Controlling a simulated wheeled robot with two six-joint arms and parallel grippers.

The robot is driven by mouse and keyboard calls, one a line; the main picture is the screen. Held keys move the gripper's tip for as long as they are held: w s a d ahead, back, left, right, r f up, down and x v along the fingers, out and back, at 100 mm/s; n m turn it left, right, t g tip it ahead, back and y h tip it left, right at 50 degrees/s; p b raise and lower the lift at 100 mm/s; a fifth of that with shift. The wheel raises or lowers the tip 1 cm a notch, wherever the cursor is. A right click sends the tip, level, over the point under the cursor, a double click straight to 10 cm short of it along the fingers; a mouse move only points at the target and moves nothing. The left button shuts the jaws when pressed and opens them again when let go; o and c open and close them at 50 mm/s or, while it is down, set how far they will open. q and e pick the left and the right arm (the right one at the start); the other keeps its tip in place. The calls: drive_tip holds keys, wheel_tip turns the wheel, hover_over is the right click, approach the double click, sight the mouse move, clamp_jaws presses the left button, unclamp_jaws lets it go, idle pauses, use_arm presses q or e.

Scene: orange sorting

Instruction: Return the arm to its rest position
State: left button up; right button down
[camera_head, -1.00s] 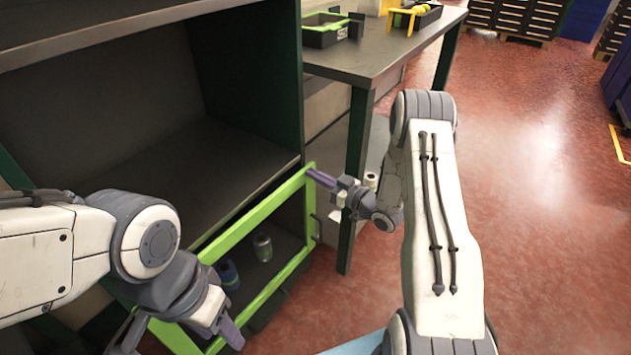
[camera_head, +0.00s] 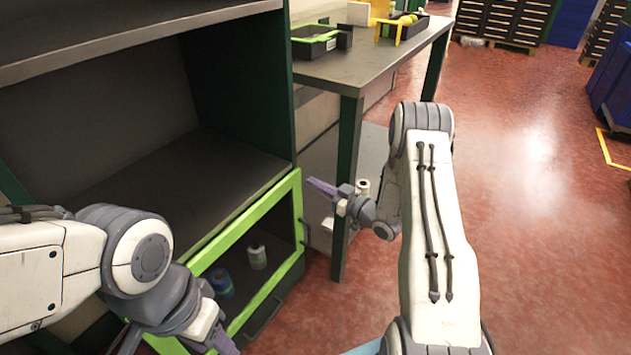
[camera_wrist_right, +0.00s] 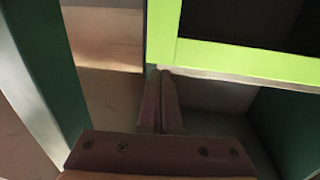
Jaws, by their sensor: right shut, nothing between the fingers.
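My right gripper (camera_head: 322,187) is shut and empty. Its purple fingertips point left, just to the right of the upper right corner of the green-framed cabinet front (camera_head: 243,225). In the right wrist view its fingers (camera_wrist_right: 160,100) lie together, with the green frame (camera_wrist_right: 240,58) beyond them; I cannot tell whether they touch it. My right arm is bent in front of the workbench. My left gripper (camera_head: 222,342) is low at the left, by the lower part of the green frame. It is partly cut off by the picture edge, and its opening is unclear.
A can (camera_head: 257,256) and a blue roll-like item (camera_head: 221,283) show inside the green frame. Above is an empty dark shelf (camera_head: 190,185). A workbench (camera_head: 370,62) bears a green-edged tray (camera_head: 318,40). Red floor (camera_head: 540,200) is open at the right.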

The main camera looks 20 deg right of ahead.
drive_tip(key=d+p+v, duration=0.1)
drive_tip(key=v, duration=0.9)
drive_tip(key=w+a+r+n+g+h, duration=0.2)
drive_tip(key=w+a+g+h, duration=0.15)
drive_tip(key=w+a, duration=0.45)
drive_tip(key=s+a+r+g+h, duration=0.3)
drive_tip(key=s+a+r+g, duration=0.15)
drive_tip(key=a, duration=0.45)
drive_tip(key=s+a+r+g+p, duration=0.1)
drive_tip(key=s+a+r+g, duration=0.2)
drive_tip(key=s, duration=0.8)
drive_tip(key=s+a+r+g+h, duration=0.1)
drive_tip(key=s+a+r+g, duration=0.15)
drive_tip(key=s, duration=0.85)
drive_tip(key=s+a+r+g+p, duration=0.1)
drive_tip(key=s+a+r+g, duration=0.2)
drive_tip(key=s, duration=0.8)
wheel_tip(320, 180, up, 28)
drive_tip(key=p, duration=2.8)
drive_tip(key=shift+a+r+t, duration=0.2)
drive_tip(key=shift+a+t, duration=0.15)
drive_tip(key=shift+a, duration=0.15)
